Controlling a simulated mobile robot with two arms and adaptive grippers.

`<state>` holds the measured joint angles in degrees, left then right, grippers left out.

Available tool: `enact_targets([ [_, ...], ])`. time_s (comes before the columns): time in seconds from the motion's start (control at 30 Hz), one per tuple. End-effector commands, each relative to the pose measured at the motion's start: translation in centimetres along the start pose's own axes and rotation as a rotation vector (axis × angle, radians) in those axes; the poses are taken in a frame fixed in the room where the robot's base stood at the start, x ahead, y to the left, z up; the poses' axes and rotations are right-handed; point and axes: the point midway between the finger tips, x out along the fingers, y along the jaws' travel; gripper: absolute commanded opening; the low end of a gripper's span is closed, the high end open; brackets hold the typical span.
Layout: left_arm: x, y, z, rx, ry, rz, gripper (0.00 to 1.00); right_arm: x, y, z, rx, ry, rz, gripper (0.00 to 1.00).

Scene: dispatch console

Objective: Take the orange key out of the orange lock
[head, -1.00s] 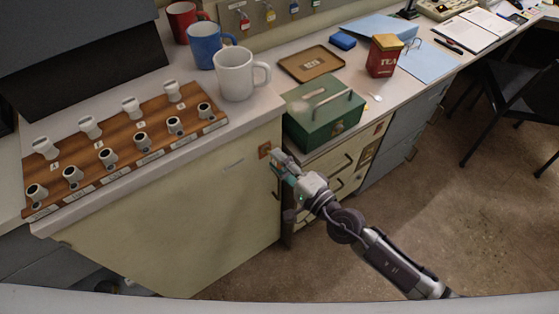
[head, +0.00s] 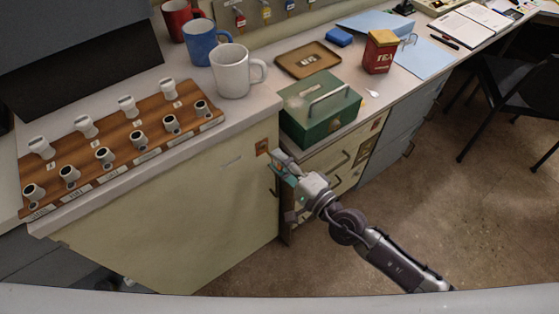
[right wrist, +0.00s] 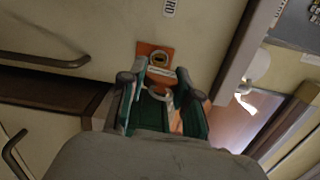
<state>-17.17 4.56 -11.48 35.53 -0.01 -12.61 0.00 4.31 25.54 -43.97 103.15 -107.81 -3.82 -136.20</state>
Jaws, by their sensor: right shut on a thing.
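The orange lock (head: 262,147) is a small orange plate on the cream cabinet's front, near its right edge. In the right wrist view the orange lock (right wrist: 154,52) shows a round keyhole with a dark centre just beyond my fingertips. My right gripper (head: 281,163) is in front of the lock, slightly right and below it in the head view. In the wrist view the right gripper (right wrist: 160,98) is shut on the key, with a pale ring-like part and some orange showing between its fingers. The key's shaft is not clear, but a gap seems to separate it from the keyhole. My left gripper is not in view.
A green metal box (head: 318,112) stands on the lower counter above drawers with handles (head: 338,162). Mugs, including a white mug (head: 232,72), and a wooden switch panel (head: 120,145) stand on the left counter. Open floor lies to the right.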

Motion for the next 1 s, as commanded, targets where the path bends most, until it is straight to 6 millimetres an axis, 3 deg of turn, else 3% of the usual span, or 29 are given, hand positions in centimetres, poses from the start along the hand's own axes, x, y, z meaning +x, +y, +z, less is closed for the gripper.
enact_targets([
  [0.27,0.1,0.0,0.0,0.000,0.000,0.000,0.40,-0.5,0.0,0.1,0.000,0.000,0.000,0.00],
  [1.0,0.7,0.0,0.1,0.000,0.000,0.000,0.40,-5.9,0.1,0.6,0.000,0.000,0.001,0.00],
])
